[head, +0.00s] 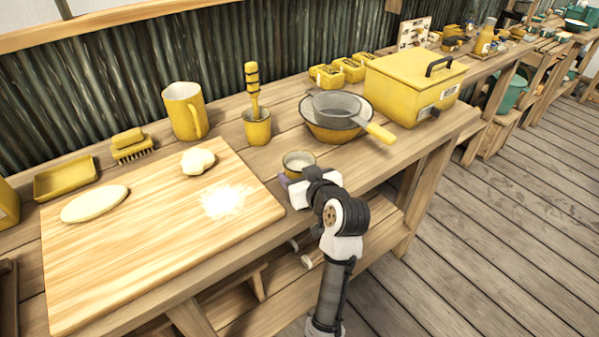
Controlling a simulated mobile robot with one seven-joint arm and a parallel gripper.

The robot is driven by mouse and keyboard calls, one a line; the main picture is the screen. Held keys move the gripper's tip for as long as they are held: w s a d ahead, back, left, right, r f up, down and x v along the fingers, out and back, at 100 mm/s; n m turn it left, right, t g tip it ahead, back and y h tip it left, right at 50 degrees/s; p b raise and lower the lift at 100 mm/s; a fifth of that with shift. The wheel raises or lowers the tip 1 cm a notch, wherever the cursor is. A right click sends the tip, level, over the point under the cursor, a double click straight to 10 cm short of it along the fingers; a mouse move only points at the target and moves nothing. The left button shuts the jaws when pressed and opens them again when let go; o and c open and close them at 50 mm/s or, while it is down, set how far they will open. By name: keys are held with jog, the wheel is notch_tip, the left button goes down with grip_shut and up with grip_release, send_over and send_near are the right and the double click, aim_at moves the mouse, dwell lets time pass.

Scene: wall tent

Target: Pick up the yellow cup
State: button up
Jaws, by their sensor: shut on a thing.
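A small yellow cup (299,159) with a pale inside is near the front edge of the wooden counter, right of the cutting board. My gripper (297,180) is at the near side of this cup, shut on it. The gripper and wrist hide the cup's lower front, so I cannot tell whether its base touches the counter. The fingertips are mostly hidden. A larger yellow mug (184,112) stands upright at the back. A yellow mortar (257,129) with a pestle stands behind the small cup.
A cutting board (120,265) with dough and flour lies to the left. A yellow bowl (325,134) with a sieve and yellow handle (381,133) is behind and right of my gripper. A yellow box (412,82) stands farther right. Open floor lies to the right.

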aim_at(300, 159)
jog(key=shift+r, duration=0.1)
notch_tip(300, 159, up, 20)
jog(key=shift+b, duration=0.4)
jog(key=o, duration=0.7)
jog(key=shift+c, duration=0.2)
jog(key=c, duration=0.6)
jog(key=shift+w, duration=0.1)
